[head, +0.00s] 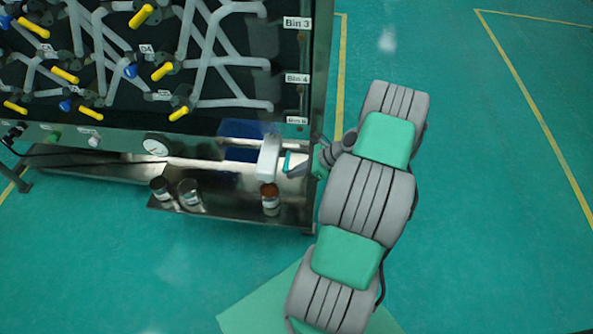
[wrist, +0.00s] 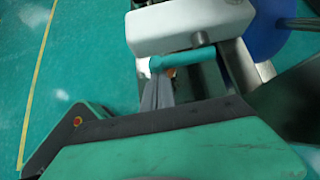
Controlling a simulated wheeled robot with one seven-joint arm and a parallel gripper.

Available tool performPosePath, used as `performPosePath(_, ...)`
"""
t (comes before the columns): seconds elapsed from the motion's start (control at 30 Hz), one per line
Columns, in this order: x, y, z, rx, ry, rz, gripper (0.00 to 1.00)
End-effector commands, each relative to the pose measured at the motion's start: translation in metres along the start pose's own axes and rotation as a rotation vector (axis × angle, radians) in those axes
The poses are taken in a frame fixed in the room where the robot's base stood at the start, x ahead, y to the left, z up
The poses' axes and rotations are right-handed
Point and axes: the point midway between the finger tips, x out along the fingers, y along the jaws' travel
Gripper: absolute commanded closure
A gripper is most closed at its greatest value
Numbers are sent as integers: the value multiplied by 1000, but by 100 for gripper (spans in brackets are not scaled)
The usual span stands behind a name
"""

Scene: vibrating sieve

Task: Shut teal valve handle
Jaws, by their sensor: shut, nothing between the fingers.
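The teal valve handle (head: 287,161) is a short bar on the right side of a pale grey valve body (head: 268,158), low at the machine's right end. In the wrist view the handle (wrist: 182,58) runs crosswise just below the pale body (wrist: 190,27). My gripper (head: 293,171) is at the handle from the right. In the wrist view its narrow grey fingers (wrist: 157,85) are together and empty, with their tips at the handle's left part. The handle hides part of the tips, and I cannot tell whether they touch it.
Several jars, including one with a brown top (head: 270,198), stand on the metal shelf (head: 235,205) below the valve. The green floor (head: 490,200) on the right is clear.

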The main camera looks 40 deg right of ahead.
Motion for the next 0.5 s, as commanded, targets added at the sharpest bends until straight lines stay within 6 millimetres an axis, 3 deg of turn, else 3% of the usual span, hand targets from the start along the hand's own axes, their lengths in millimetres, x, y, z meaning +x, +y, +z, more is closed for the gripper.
performPosePath(0.5, 3, -1, -4, -6, -4, -1, 100)
